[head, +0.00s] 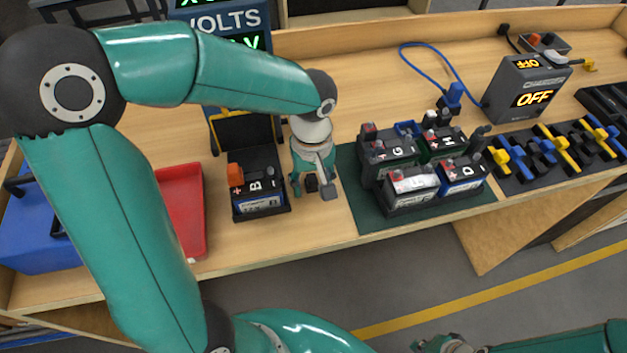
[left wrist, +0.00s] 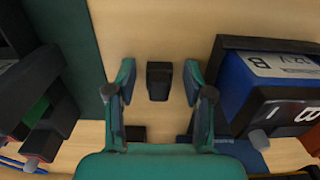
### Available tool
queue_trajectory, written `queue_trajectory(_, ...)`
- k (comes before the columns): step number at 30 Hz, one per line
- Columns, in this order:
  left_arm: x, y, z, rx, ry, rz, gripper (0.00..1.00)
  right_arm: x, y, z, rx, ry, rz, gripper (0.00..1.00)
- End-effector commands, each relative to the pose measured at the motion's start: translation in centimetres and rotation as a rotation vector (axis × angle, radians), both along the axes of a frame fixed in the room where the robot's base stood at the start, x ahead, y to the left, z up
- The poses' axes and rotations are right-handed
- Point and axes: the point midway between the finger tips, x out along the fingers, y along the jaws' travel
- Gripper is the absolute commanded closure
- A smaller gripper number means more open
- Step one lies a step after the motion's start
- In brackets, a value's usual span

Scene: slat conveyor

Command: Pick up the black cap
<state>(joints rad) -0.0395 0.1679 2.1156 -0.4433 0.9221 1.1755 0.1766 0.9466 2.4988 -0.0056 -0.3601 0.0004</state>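A small black cap (head: 311,184) sits on the wooden bench between battery B and the green mat. My left gripper (head: 314,190) hangs over it, pointing down. In the left wrist view the black cap (left wrist: 159,81) lies between the spread fingertips of the left gripper (left wrist: 158,85), with a gap on both sides. The left gripper is open and empty. The height between fingertips and cap is hard to judge. My right gripper (head: 445,344) is partly in view at the bottom edge, low and away from the bench; its fingers are not clear.
Battery B (head: 258,186), with an orange cap, stands in a black holder close on the left. A green mat (head: 351,190) with several batteries lies on the right. A red tray (head: 183,207) and blue box (head: 40,240) are further left.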

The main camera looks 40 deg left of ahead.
Motion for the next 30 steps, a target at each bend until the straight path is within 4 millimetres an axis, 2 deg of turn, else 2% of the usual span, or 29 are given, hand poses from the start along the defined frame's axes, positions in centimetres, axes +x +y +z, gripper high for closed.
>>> queue_trajectory(1,0.0,0.0,0.0,0.0,0.0,0.0,0.61,0.0,0.0,0.0,0.0,0.0,0.0,1.0)
queue_trajectory(6,0.0,0.0,0.0,0.0,0.0,0.0,0.86,0.0,0.0,0.0,0.0,0.0,0.0,1.0)
queue_trajectory(20,0.1,0.0,0.5,0.001,-0.002,0.0,0.86,0.0,0.0,0.0,0.0,0.0,0.0,1.0)
queue_trajectory(26,0.1,0.0,2.6,0.0,-0.005,-0.001,0.86,0.0,0.0,-0.1,0.0,0.0,0.0,1.0)
queue_trajectory(30,0.2,0.0,5.3,0.0,-0.008,0.0,0.86,0.0,0.0,-0.1,0.0,0.0,0.0,1.0)
